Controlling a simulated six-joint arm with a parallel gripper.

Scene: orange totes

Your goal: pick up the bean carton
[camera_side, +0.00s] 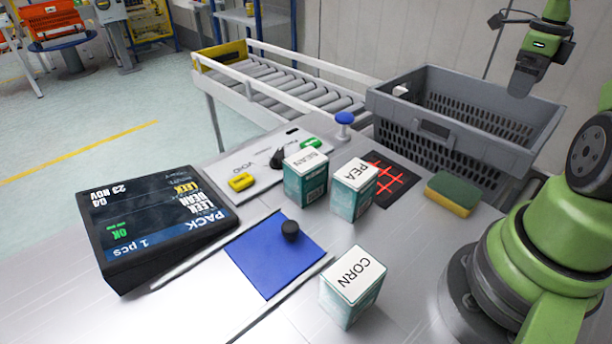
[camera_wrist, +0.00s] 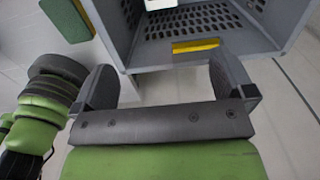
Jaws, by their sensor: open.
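The bean carton (camera_side: 305,187) is a teal box with a white top. It stands upright on the metal table, left of the pea carton (camera_side: 351,200); its top lettering is small and hard to read. The corn carton (camera_side: 349,301) stands apart, nearer the camera. My gripper (camera_side: 520,88) is raised over the right part of the grey crate, well away from the bean carton. In the wrist view my gripper (camera_wrist: 163,85) has its two fingers wide apart with nothing between them. The bean carton does not show in the wrist view.
The grey crate (camera_side: 445,140) holds a small white thing (camera_side: 400,90). A sponge (camera_side: 453,194) lies before the crate. A blue mat (camera_side: 265,262) with a black knob, a display (camera_side: 150,222) and a blue-topped knob (camera_side: 344,119) surround the cartons. A roller conveyor (camera_side: 290,85) runs behind.

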